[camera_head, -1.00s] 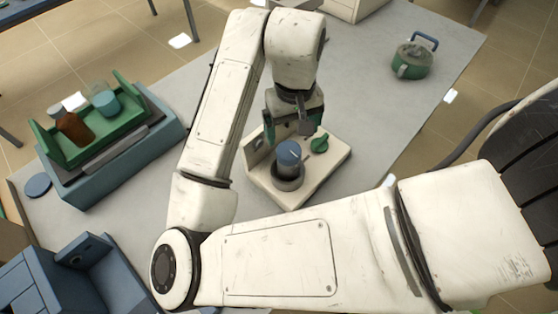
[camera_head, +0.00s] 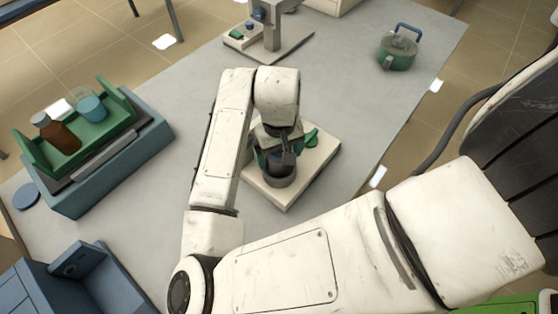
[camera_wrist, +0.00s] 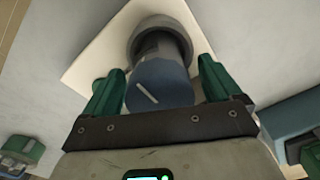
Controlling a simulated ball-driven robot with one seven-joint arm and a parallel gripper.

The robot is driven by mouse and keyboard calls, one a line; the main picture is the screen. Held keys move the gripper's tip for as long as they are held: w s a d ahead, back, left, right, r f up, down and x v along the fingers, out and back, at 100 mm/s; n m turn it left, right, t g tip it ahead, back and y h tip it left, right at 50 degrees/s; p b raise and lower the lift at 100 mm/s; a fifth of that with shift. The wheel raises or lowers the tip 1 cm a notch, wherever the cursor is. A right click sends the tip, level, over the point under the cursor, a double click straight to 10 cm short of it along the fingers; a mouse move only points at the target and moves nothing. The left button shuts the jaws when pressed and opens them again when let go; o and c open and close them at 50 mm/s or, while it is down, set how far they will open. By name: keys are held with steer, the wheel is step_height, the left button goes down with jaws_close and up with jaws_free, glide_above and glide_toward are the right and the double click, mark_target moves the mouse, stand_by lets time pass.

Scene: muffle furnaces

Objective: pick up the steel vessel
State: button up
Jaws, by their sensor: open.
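The steel vessel (camera_wrist: 158,84) has a blue top with a white stroke and a dark body. It stands in a round grey holder (camera_wrist: 165,32) on a pale base plate (camera_wrist: 92,56). In the head view, my gripper and wrist largely cover the vessel, above the grey holder (camera_head: 280,182). My gripper (camera_wrist: 160,72) has green fingers, one on each side of the blue top. The jaws are open, with a visible gap at least on the right. Contact on the left is hard to tell.
A green tray (camera_head: 50,165) with a brown bottle (camera_head: 57,133) and a beaker (camera_head: 90,107) stands on a blue block at left. A green pot (camera_head: 397,52) stands at back right. A stand (camera_head: 272,45) is at the back. Open tabletop lies between them.

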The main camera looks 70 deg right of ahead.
steer(key=shift+f, duration=0.15)
steer(key=c, duration=1.6)
